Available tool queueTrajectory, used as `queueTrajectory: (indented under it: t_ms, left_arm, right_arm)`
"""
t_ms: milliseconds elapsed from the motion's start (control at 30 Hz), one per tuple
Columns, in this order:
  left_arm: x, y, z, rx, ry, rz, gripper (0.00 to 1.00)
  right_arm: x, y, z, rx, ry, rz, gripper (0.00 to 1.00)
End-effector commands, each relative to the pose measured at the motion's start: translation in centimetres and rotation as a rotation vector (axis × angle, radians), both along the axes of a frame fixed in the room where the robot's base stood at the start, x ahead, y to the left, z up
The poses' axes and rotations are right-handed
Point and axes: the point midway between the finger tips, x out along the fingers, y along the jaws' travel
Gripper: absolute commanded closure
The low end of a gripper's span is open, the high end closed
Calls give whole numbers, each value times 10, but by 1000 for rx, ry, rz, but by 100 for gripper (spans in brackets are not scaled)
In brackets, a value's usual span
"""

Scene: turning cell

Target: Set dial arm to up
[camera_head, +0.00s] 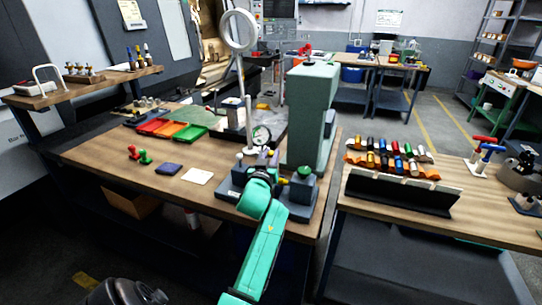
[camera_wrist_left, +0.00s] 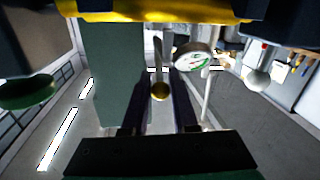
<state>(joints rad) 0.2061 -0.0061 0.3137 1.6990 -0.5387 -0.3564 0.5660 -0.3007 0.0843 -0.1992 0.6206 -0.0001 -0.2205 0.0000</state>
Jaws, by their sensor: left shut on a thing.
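The dial gauge (camera_head: 261,135) is a round white-faced dial on the stand at the right end of the near bench. It also shows in the left wrist view (camera_wrist_left: 193,56), just right of my fingers. My left gripper (camera_head: 266,160), on the teal arm, reaches in low in front of the dial. The grip point is partly hidden in the head view. My right gripper is not in view.
A tall grey-green column (camera_head: 313,115) stands right behind my gripper, and a green knob (camera_head: 305,171) is close on its right. A ring lamp (camera_head: 238,30) rises behind the dial. Red and green trays (camera_head: 188,132) lie left.

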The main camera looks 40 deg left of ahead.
Motion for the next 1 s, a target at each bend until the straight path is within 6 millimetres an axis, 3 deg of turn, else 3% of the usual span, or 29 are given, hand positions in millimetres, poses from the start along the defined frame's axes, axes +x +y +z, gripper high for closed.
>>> queueTrajectory:
  t_ms: [1000]
  left_arm:
    - [0,0,-2,-3,3,-1,100]
  right_arm:
    - [1,5,-1,7,-2,0,50]
